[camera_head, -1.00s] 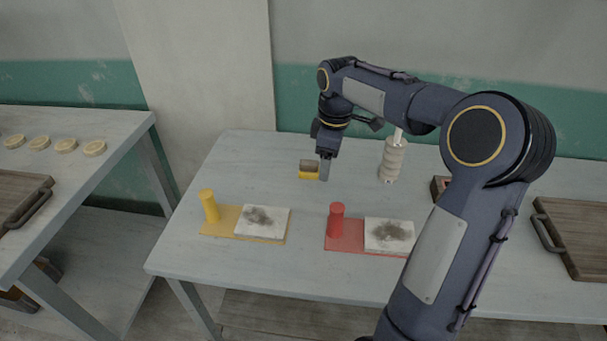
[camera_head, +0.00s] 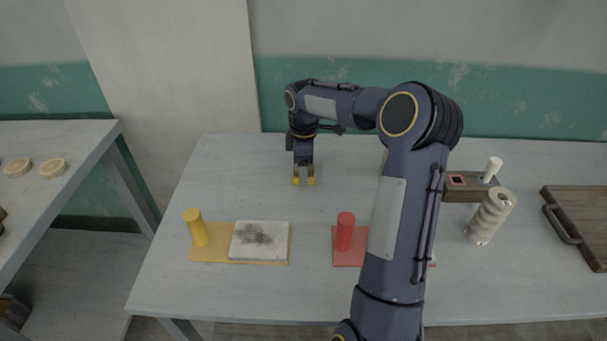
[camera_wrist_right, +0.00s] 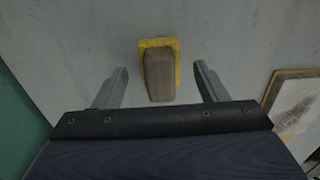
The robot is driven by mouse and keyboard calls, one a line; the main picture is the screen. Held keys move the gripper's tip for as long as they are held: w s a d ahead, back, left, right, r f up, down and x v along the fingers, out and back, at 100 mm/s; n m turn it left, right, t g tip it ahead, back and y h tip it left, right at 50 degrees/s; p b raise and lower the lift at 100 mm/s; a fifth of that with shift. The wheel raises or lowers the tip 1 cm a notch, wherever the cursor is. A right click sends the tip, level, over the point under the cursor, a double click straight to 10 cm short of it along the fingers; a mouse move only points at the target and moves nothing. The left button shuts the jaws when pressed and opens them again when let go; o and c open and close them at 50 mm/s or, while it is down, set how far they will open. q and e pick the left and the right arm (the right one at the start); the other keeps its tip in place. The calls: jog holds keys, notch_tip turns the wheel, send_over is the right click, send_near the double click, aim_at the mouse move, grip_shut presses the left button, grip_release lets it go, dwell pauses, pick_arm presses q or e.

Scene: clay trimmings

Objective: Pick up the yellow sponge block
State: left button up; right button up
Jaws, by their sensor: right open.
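The yellow sponge block (camera_head: 311,181) stands on the table toward the back, mostly hidden behind my right gripper (camera_head: 303,174) in the head view. In the right wrist view the sponge block (camera_wrist_right: 173,46) shows a yellow base with a brown-grey block (camera_wrist_right: 159,76) on it. There my right gripper (camera_wrist_right: 160,88) is open, with one finger on each side of the block and a gap at both sides. I cannot tell how far the fingertips are above the table. My left gripper is not in view.
A yellow board (camera_head: 208,255) with a yellow cylinder (camera_head: 197,228) and stained white tile (camera_head: 260,240) lies in front. A red board (camera_head: 346,260) with a red cylinder (camera_head: 344,232) is right of it. A ridged pale cylinder (camera_head: 490,216) and wooden tray (camera_head: 585,215) are further right.

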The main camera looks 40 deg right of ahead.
jog(key=shift+f, duration=0.4)
jog(key=shift+c, duration=0.3)
jog(key=c, duration=1)
jog(key=shift+r, duration=0.2)
jog(key=shift+r, duration=0.25)
notch_tip(320, 180, up, 2)
jog(key=shift+r, duration=0.1)
jog(key=s+a+r, duration=0.2)
jog(key=s+r, duration=0.1)
jog(key=s, duration=0.1)
jog(key=s+a+r, duration=0.2)
jog(key=s+r, duration=0.1)
jog(key=s, duration=0.1)
jog(key=s+a+r, duration=0.2)
jog(key=s+r, duration=0.2)
jog(key=shift+s+a, duration=0.2)
jog(key=shift+a, duration=0.1)
